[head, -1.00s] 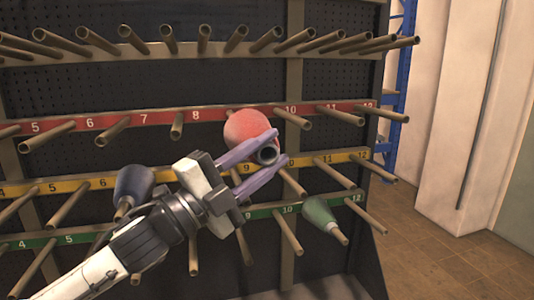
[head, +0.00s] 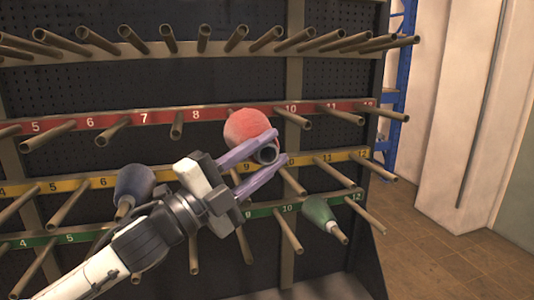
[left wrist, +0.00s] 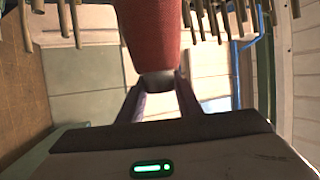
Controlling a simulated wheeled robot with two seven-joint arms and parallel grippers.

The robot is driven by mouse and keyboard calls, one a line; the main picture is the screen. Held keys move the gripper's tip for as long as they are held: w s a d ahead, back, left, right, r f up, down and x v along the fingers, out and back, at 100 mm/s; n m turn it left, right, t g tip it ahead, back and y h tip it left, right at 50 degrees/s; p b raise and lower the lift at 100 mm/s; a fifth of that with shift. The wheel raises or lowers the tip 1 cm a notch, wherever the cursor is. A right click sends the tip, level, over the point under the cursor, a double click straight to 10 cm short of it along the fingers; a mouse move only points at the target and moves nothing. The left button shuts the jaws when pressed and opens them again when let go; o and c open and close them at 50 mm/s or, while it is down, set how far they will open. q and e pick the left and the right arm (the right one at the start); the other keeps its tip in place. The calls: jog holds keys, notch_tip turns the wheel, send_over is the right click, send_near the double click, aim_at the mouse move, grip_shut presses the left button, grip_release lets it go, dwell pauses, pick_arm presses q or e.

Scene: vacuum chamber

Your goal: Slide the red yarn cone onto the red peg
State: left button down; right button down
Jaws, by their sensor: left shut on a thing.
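The red yarn cone (head: 248,126) is in front of the rack, its wide end toward the rack and its narrow dark tube end toward me. My left gripper (head: 277,148) is shut on that tube end, with the purple fingers on either side. In the left wrist view the red cone (left wrist: 152,35) extends away from the fingers (left wrist: 159,92). The red-labelled row (head: 165,117) carries bare pegs, and the cone covers the stretch around label 9. I cannot tell whether a peg is inside the cone. My right gripper is not in view.
A dark blue cone (head: 135,184) hangs on a peg left of my gripper, and a green cone (head: 319,212) sits lower right. Bare pegs stick out on all sides, including the yellow-labelled row (head: 342,156). Open floor (head: 450,262) lies to the right.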

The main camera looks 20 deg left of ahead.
pick_arm(q)
jog(key=shift+w+a+p, duration=0.25)
jog(key=shift+w+a, duration=0.45)
jog(key=shift+w, duration=0.3)
jog(key=shift+w+a+p, duration=0.25)
jog(key=shift+w+a, duration=0.4)
jog(key=shift+w, duration=0.35)
jog(key=shift+p, duration=0.4)
dwell(0.7)
jog(key=shift+w+a+p, duration=0.25)
jog(key=shift+w+a, duration=0.45)
jog(key=shift+w, duration=0.35)
jog(key=shift+w+a+p, duration=0.25)
jog(key=shift+w+a, duration=0.45)
jog(key=shift+w, duration=0.3)
jog(key=shift+p, duration=0.35)
dwell(0.8)
jog(key=shift+w+a, duration=0.1)
